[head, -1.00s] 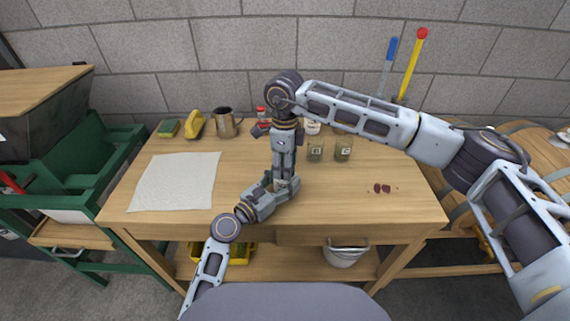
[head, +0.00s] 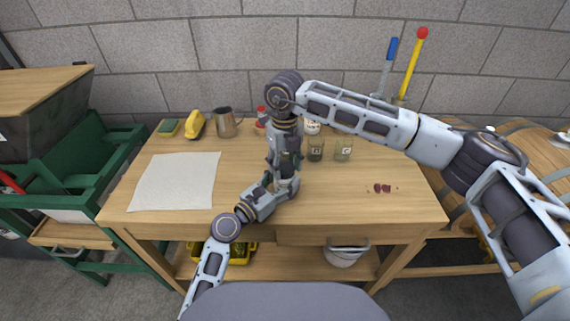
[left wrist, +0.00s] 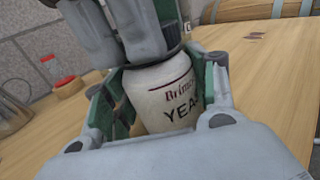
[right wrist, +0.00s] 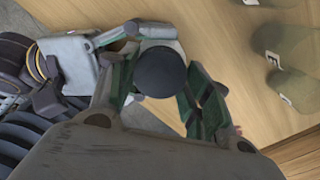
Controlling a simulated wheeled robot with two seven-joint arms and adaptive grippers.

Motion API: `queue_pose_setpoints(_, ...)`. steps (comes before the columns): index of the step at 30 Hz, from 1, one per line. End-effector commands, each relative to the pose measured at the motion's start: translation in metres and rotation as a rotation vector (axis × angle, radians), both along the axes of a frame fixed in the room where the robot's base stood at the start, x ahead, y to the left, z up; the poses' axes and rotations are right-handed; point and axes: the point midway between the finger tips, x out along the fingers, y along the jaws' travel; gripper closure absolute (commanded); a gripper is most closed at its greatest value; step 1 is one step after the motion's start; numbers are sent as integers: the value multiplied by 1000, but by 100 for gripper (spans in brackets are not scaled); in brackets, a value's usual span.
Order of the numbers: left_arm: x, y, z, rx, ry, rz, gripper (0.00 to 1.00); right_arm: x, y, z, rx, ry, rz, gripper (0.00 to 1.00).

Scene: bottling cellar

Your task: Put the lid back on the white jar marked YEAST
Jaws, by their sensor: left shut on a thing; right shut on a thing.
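The white jar marked YEAST (left wrist: 168,98) stands upright between the fingers of my left gripper (head: 284,187), which is shut on it near the table's front middle. My right gripper (head: 284,168) points straight down above the jar. In the right wrist view its fingers are shut around the dark round lid (right wrist: 160,74), with the pale jar (right wrist: 160,38) partly showing behind it. In the left wrist view the right fingers hide most of the jar's top. I cannot tell whether the lid is fully seated or just above the rim.
A white cloth (head: 175,182) lies at left. Glass jars (head: 343,149) stand behind right. Dark red bits (head: 382,188) lie on clear table at right.

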Motion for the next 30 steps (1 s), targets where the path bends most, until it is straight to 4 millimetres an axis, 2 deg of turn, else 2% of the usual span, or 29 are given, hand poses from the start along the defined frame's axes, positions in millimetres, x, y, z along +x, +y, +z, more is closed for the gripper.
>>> queue_pose_setpoints(4, -1, -1, 0, 0, 0, -2, 100, 1, 0, 0, 1, -2, -116, 80)
queue_pose_setpoints(9, -1, -1, 0, 0, 0, -2, 100, 1, 0, 0, 1, -2, -122, 80)
queue_pose_setpoints(10, -1, -1, 0, 0, 0, -2, 100, 1, 0, 0, 1, -3, -121, 47)
queue_pose_setpoints(14, -1, -1, 0, 0, 0, -2, 100, 1, 0, 0, 1, -2, -120, 31)
queue_pose_setpoints(25, 0, 0, 0, 0, 0, -1, 100, 1, 0, 1, 0, -1, -119, 30)
queue_pose_setpoints(30, 0, 0, 0, 0, 0, 0, 100, 1, 0, 11, 1, -3, -118, 30)
